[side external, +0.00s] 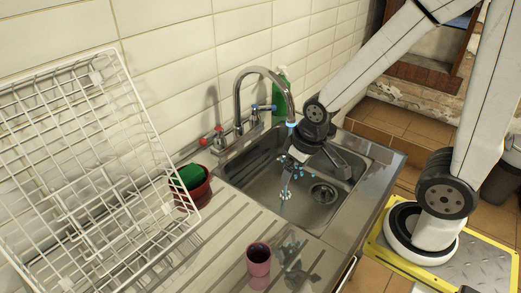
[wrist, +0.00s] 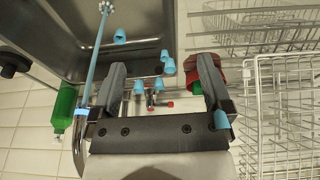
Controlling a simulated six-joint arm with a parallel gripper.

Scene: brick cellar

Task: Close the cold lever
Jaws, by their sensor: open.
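The chrome tap (side external: 238,98) stands at the back of the steel sink. Its cold lever (side external: 264,107), with a blue end, sticks out to the right of the spout base. The hot lever (side external: 211,138), with red ends, is at the left; its red ends show between my fingers in the wrist view (wrist: 160,103). A light-blue water stream (side external: 285,185) runs from the spout into the sink. My gripper (side external: 314,165) is open and empty over the sink, in front of the tap and apart from the cold lever. I cannot make out the cold lever in the wrist view.
A green bottle (side external: 282,82) stands behind the spout. A red pot (side external: 200,192) with a green sponge and a purple cup (side external: 258,270) stand on the draining board. A white wire rack (side external: 85,175) fills the left. Small light-blue pieces (wrist: 168,66) show near my fingers.

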